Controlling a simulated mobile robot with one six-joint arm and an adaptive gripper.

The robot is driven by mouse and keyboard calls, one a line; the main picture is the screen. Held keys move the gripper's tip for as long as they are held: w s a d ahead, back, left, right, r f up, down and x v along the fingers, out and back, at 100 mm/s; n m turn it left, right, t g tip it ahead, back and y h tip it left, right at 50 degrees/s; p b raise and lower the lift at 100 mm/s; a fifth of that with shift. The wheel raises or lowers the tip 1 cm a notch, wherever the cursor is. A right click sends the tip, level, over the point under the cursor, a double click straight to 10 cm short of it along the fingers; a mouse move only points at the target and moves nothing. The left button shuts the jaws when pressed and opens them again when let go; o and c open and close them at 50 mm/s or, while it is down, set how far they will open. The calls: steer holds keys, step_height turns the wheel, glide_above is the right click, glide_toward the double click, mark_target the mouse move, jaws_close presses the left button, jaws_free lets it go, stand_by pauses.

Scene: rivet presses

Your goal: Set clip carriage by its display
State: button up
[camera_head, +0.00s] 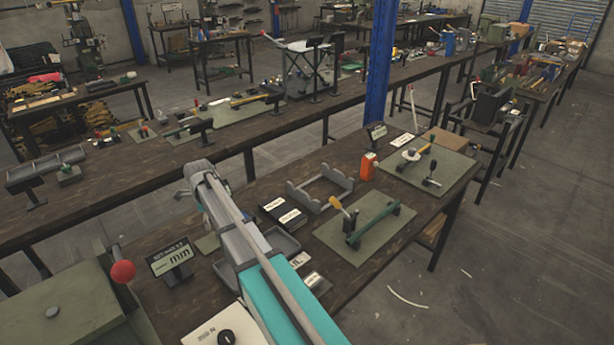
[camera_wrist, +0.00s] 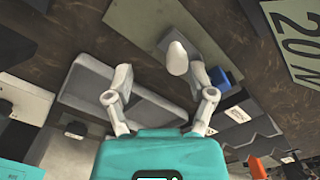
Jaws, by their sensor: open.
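My gripper (camera_wrist: 158,72) is open, its two pale fingers apart in the wrist view. In the head view, my gripper (camera_head: 196,172) is over the workbench, at the far end of my arm. A pale rounded knob (camera_wrist: 177,58) shows close to the right finger; contact cannot be told. A display (camera_head: 172,262) reading "mm" stands left of my arm; its small print is unreadable. Another display (camera_head: 377,132) stands at the bench's far side. I cannot tell which part is the clip carriage; my arm hides some of the bench.
A grey tray (camera_wrist: 150,108) lies below the fingers, with a small blue block (camera_wrist: 220,76) to the right. A "20 N" plate (camera_wrist: 296,32) is at upper right. A green bar (camera_head: 372,226) lies on a mat.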

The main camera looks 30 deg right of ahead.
steer(key=shift+r+p, duration=4.7)
steer(key=shift+r, duration=0.35)
steer(key=s+d+f+n+h+b, duration=0.1)
steer(key=s+d, duration=0.1)
steer(key=d, duration=0.9)
steer(key=s+d+f+n+h+b, duration=0.1)
steer(key=s+d+f+b, duration=0.1)
steer(key=d, duration=0.9)
steer(key=s+d+f+n+h+b, duration=0.1)
steer(key=d+b, duration=0.1)
steer(key=d, duration=1)
steer(key=shift+s+f+n+g+h, duration=0.25)
steer(key=shift+s+n+g+h, duration=0.05)
steer(key=shift+s+h, duration=0.1)
steer(key=s+a+n+y, duration=0.1)
steer(key=s+a+n, duration=0.5)
steer(key=a, duration=0.5)
steer(key=s+a+n+y, duration=0.1)
steer(key=s+a+n, duration=0.6)
steer(key=a, duration=0.5)
steer(key=s+a+f+n+y, duration=0.1)
steer(key=s+a+n, duration=0.6)
steer(key=a, duration=0.4)
steer(key=shift+s+a+n+y, duration=0.15)
steer(key=shift+a+n+y, duration=0.2)
steer(key=shift+n, duration=0.35)
steer(key=shift+d, duration=0.15)
